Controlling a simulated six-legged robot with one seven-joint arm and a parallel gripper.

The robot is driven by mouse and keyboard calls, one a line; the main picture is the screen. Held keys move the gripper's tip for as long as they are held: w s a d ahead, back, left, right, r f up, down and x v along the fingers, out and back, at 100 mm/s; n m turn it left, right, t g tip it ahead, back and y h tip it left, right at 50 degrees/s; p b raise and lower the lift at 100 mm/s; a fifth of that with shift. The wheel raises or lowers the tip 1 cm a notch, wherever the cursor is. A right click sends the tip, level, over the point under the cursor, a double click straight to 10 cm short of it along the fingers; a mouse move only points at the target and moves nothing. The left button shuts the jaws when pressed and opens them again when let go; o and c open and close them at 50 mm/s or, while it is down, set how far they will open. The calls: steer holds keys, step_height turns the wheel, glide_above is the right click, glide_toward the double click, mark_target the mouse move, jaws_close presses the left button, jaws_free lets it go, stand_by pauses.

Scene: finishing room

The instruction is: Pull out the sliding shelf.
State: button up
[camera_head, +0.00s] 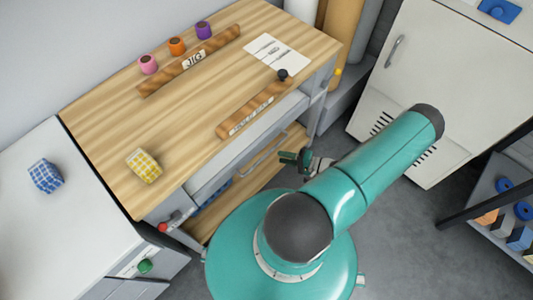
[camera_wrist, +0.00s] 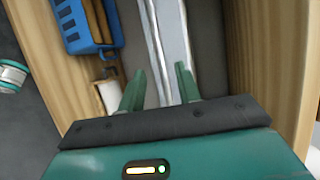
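The sliding shelf (camera_head: 232,203) appears as a light wooden board under the workbench top, below a grey panel. A thin metal bar handle (camera_head: 264,157) runs along its front side. My gripper (camera_head: 296,158) is near the right end of this handle, beside the bench's front. A silver metal strip (camera_wrist: 172,35) runs away just beyond the fingertips. I cannot tell whether it is the handle or whether the fingers touch it.
A blue bin (camera_wrist: 88,25) with wooden pieces sits left in the wrist view. The workbench (camera_head: 150,110) holds colored cups, a paper and a yellow checkered block (camera_head: 143,166). A white cabinet (camera_head: 445,75) stands at right. Grey floor (camera_head: 400,235) is open in front.

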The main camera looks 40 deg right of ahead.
mark_target(268, 153)
steer(key=x, duration=0.7)
steer(key=shift+w+a, duration=0.15)
steer(key=shift+w, duration=0.05)
jaws_close()
